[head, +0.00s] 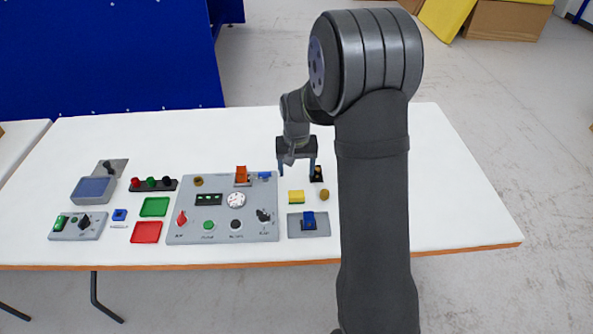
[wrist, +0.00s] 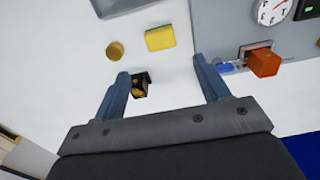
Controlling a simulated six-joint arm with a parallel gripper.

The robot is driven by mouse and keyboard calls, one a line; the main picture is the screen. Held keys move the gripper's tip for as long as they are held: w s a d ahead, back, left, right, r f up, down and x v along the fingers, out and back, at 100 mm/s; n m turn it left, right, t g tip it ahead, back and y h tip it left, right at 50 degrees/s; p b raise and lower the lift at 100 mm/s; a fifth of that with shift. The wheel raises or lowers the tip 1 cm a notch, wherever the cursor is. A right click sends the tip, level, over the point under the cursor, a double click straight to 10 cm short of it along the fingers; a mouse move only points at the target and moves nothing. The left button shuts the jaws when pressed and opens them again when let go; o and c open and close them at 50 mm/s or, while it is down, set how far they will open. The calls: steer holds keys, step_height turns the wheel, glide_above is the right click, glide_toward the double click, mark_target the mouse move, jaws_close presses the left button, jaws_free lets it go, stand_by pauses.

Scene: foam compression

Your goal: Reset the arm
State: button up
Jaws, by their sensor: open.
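My gripper (head: 297,169) hangs over the white table (head: 430,190), beyond the yellow foam block (head: 296,196). Its two blue fingers are apart with nothing between them, as the wrist view also shows (wrist: 163,80). The yellow block lies on the table in front of the fingers and shows in the wrist view (wrist: 160,38). A small black holder with a yellowish part (head: 318,174) stands by the right finger; in the wrist view (wrist: 140,84) it is beside the left finger and partly hidden by it. I cannot tell whether they touch.
A round tan piece (head: 324,195) lies beside the yellow block. A grey plate with a blue part (head: 308,223) is nearer the front edge. A grey control panel (head: 222,225) with an orange part (head: 241,174) is to the left. The table's right side is clear.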

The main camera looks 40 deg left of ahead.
mark_target(297, 194)
step_height(297, 194, down, 12)
steer(key=shift+f, duration=0.1)
steer(key=shift+r, duration=1.35)
